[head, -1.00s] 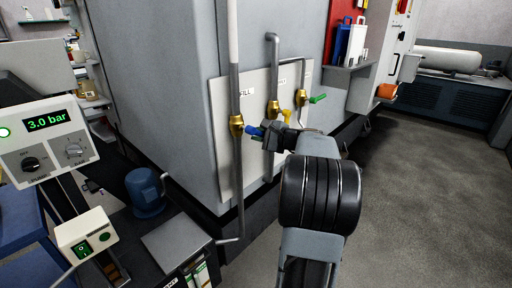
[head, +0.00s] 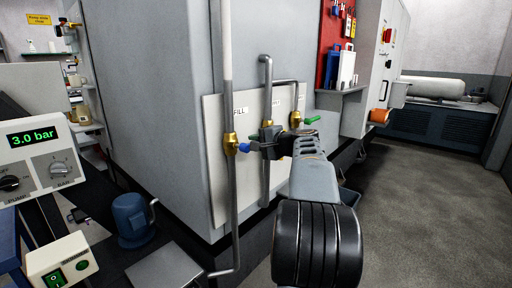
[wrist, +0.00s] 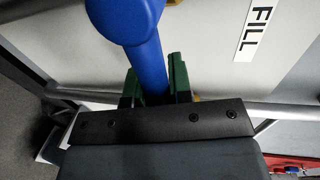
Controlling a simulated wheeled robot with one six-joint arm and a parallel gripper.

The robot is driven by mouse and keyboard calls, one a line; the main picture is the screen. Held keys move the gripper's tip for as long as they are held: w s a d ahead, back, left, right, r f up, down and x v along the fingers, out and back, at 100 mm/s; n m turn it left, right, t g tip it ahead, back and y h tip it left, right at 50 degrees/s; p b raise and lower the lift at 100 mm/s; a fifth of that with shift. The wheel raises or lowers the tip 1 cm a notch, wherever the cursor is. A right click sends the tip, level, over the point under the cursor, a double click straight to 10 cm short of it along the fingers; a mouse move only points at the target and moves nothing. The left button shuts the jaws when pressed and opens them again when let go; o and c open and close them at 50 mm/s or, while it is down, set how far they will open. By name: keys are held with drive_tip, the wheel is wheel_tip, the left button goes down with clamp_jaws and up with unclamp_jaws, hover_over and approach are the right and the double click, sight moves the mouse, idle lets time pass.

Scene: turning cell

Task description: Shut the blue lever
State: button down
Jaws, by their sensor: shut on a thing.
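The blue lever (head: 244,148) sits on a brass valve (head: 230,143) on the vertical pipe beside the FILL label. It points sideways to the right, across the line of the pipe. My gripper (head: 258,147) comes from the right and is shut on the lever's outer part. In the wrist view the blue lever (wrist: 149,62) runs between the two green finger pads of my gripper (wrist: 153,84), its rounded end toward the top. The gripped end is partly hidden by the fingers and the dark gripper body.
A middle pipe (head: 266,90) stands just behind my gripper, its valve mostly hidden. A green lever (head: 312,120) on another brass valve is close on the right. A grey shelf (head: 342,90) holds cases. A gauge box reading 3.0 bar (head: 40,155) stands left. Floor is clear right.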

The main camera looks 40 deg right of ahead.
idle(0.4)
drive_tip(key=c, duration=1)
unclamp_jaws()
drive_tip(key=shift+c, duration=0.2)
drive_tip(key=p+v, duration=0.2)
drive_tip(key=v, duration=1.2)
drive_tip(key=shift+w+a+r, duration=0.1)
